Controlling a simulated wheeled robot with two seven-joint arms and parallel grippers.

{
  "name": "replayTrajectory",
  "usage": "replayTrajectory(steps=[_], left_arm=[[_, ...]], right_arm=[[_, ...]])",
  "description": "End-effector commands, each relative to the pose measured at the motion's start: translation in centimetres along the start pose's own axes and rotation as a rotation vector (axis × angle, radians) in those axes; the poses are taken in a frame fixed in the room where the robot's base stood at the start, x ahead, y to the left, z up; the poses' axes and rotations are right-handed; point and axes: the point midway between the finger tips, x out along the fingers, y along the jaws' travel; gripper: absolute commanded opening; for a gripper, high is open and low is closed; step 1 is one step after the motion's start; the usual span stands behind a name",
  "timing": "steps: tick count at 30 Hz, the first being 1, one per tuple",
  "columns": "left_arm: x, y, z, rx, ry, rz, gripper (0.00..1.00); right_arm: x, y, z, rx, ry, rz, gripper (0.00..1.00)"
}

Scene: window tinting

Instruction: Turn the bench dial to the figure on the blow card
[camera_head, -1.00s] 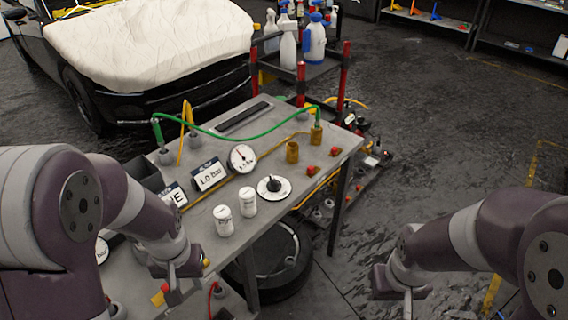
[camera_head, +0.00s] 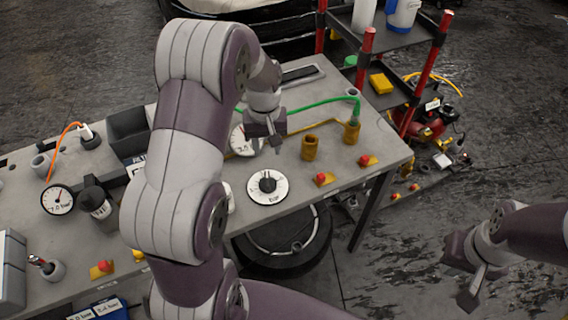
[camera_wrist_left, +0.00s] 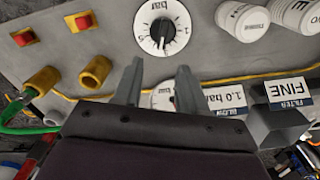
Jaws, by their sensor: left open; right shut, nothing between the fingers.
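The bench dial (camera_head: 267,187), a white disc with a black knob, lies on the bench top. It also shows at the top of the left wrist view (camera_wrist_left: 162,27). The card reading "1.0 bar" (camera_wrist_left: 226,98) stands on the bench in the left wrist view; my left arm hides it in the head view. My left gripper (camera_head: 266,132) is over the bench, behind the dial and apart from it. Its open, empty fingers (camera_wrist_left: 158,70) point toward the dial in the left wrist view. My right gripper (camera_head: 474,284) is shut and empty, off the bench at right.
A round gauge (camera_head: 241,140) is beside my left gripper. Yellow sockets (camera_head: 310,148), one with a green hose (camera_head: 320,103), and red buttons (camera_head: 321,179) are right of the dial. White canisters (camera_wrist_left: 243,20) stand near the dial. A "FINE" card (camera_wrist_left: 290,89) is beside the "1.0 bar" card.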

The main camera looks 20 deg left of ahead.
Motion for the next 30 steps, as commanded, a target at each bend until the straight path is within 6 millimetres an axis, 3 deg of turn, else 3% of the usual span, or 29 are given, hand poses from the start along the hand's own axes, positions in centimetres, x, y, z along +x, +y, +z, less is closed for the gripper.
replayTrajectory(steps=[15,19,26,27,30], left_arm=[[10.9,0.0,0.1,-0.001,-0.002,-0.001,0.41],[12.1,0.0,0.1,-0.001,-0.001,0.0,0.41],[12.3,0.0,0.1,-0.001,0.0,0.0,0.41],[12.3,0.0,0.1,-0.001,0.0,0.0,0.38],[12.2,0.0,0.1,-0.001,0.0,0.0,0.06]], right_arm=[[-2.3,0.0,-0.3,0.0,0.0,0.0,0.0],[-2.4,0.0,-0.3,0.0,0.0,0.0,0.0],[-2.3,0.0,-0.3,0.0,0.0,0.0,0.0],[-2.3,0.0,-0.3,0.0,0.0,0.0,0.0],[-2.3,0.0,-0.3,0.0,0.0,0.0,0.0]])
